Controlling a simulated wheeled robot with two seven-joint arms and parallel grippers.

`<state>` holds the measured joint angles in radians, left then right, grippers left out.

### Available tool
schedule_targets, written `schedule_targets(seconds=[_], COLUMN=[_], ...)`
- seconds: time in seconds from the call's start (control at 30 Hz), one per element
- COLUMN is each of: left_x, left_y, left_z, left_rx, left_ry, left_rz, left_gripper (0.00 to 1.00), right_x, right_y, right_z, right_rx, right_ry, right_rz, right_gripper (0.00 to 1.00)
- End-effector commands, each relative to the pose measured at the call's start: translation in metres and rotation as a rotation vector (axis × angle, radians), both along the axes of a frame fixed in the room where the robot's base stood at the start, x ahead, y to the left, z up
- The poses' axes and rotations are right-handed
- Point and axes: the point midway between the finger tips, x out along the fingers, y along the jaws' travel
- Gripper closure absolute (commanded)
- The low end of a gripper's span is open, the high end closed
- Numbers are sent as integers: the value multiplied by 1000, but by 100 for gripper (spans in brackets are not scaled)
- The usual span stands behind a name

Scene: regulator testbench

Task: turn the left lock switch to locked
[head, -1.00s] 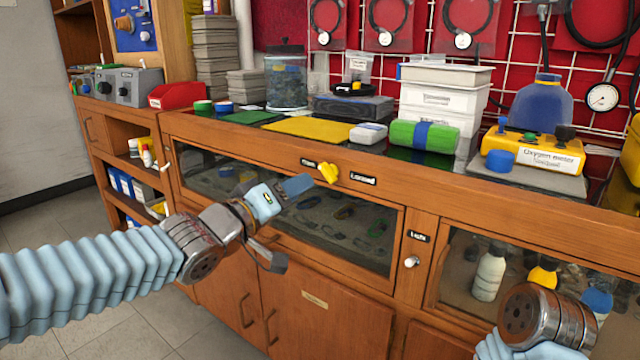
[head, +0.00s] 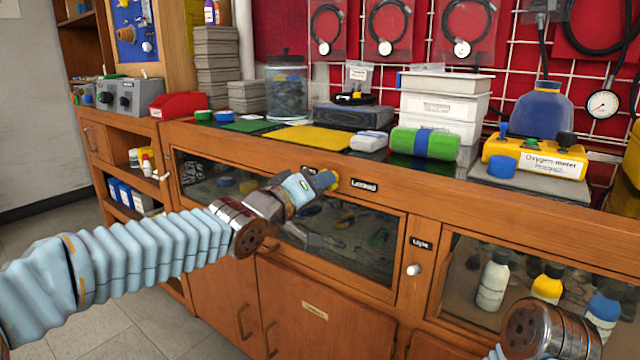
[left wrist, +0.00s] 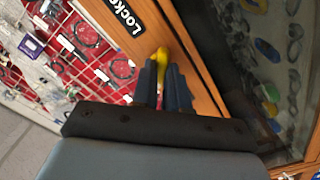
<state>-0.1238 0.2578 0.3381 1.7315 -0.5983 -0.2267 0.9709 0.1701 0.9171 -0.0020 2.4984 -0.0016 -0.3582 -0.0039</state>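The left lock switch is a yellow knob (head: 333,181) on the wooden rail above the left glass drawer front. The "Locked" label (head: 364,186) is just right of it; the label on its left is mostly covered by my gripper. My left gripper (head: 322,182) is at the switch. In the left wrist view its two dark fingers (left wrist: 164,84) are close together, with the yellow knob (left wrist: 162,58) between them. The fingers hide much of the knob, so its exact angle is unclear. My right forearm shows at the lower right, but its gripper is out of frame.
Below the rail is a glass-fronted compartment (head: 340,238). A second, white knob (head: 414,269) sits to the right, under its own label. The counter above holds a green roll (head: 422,142), a jar (head: 287,88) and white bins (head: 440,105). The space before the cabinet is open.

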Motion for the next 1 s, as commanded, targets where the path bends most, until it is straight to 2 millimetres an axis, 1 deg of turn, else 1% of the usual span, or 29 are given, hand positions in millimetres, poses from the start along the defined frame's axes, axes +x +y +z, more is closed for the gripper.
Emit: schedule_targets(seconds=[0.27, 0.47, 0.67, 1.0], left_x=[0, 0, 0, 0], left_y=[0, 0, 0, 0], left_z=[0, -1, -2, -2], left_rx=[3, 37, 129, 379], left_ry=[-1, -26, -93, -275], left_rz=[1, 1, 1, 1], left_gripper=[100, 100, 100, 100], right_x=[0, 0, 0, -1], right_y=[0, 0, 0, 1], right_z=[0, -2, -6, -15], right_rx=[0, 0, 1, 4], right_ry=[0, 0, 1, 3], right_rz=[0, 0, 0, 2], right_gripper=[100, 100, 100, 100])
